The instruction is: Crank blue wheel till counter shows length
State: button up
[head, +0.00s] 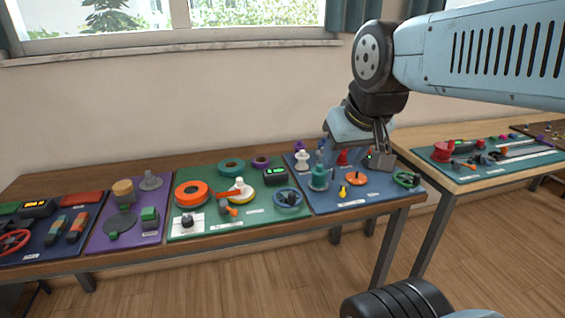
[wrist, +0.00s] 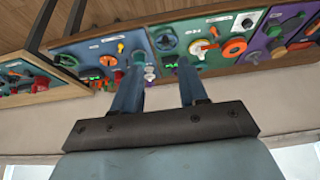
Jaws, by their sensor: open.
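The blue wheel (head: 288,197) lies at the right front of the green board, with its label beside it. A dark counter (head: 275,177) with a green display stands just behind it; its digits are too small to read. In the wrist view the wheel (wrist: 162,38) shows beyond and between my fingertips, and the counter (wrist: 171,64) is close to one finger. My gripper (head: 337,156) is open and empty, over the back of the blue board, right of the wheel and apart from it. In the wrist view its two fingers (wrist: 160,62) are spread.
The green board also holds an orange ring (head: 192,194) and a yellow-white spool (head: 241,191). The blue board (head: 330,203) to the right bears a teal spool (head: 319,179) and a green wheel (head: 407,179). The wall and window are behind the table.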

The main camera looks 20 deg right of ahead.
jog(key=shift+o, duration=1.3)
jog(key=shift+w, duration=0.2)
jog(key=m+g+h, duration=0.2)
jog(key=m+g, duration=0.1)
jog(key=m, duration=0.4)
send_over(292, 193)
jog(key=s+a, duration=0.2)
jog(key=s, duration=0.1)
notch_tip(292, 193, down, 17)
jog(key=x, duration=1.3)
jog(key=shift+a+f, duration=0.1)
grip_shut()
